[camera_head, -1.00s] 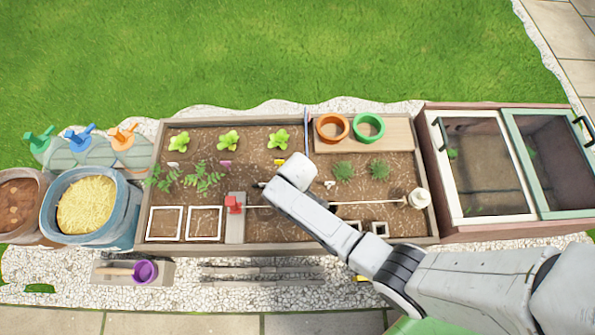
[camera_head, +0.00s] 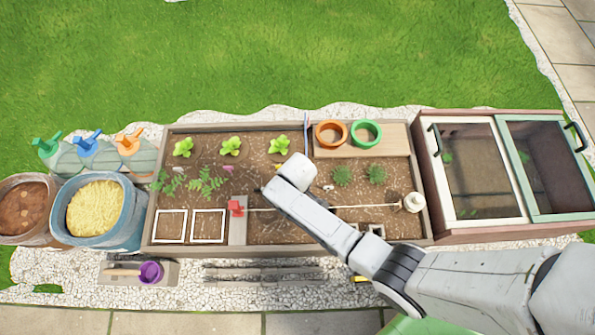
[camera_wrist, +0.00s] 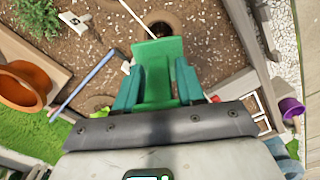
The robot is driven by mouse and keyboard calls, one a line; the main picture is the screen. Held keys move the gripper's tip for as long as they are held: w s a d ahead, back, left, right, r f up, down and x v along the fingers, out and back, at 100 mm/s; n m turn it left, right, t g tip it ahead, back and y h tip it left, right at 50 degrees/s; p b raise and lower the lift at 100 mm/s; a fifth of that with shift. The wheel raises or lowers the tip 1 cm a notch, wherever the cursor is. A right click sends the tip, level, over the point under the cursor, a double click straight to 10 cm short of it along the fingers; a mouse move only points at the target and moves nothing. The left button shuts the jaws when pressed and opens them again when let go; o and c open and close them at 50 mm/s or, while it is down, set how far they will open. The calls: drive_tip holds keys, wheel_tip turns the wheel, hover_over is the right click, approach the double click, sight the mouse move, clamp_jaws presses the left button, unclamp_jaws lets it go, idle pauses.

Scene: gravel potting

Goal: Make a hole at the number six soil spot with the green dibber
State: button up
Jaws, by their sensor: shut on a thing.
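In the wrist view my gripper (camera_wrist: 157,88) is shut on the green dibber (camera_wrist: 158,72), whose broad green part sits between the teal fingers. The dibber's lower end is hidden or unclear. Just beyond it is a round dark hollow (camera_wrist: 163,24) in the soil; I cannot tell whether the dibber touches it. A small white marker (camera_wrist: 72,18) stands in the soil to the upper left, its number too small to read. In the head view my forearm covers the gripper and dibber over the middle of the bed.
Orange (camera_head: 331,133) and green (camera_head: 367,132) pots stand on a board at the back. Lettuces (camera_head: 231,147) grow along the back left.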

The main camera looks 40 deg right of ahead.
drive_tip(key=shift+r+p, duration=2.35)
drive_tip(key=shift+r, duration=0.1)
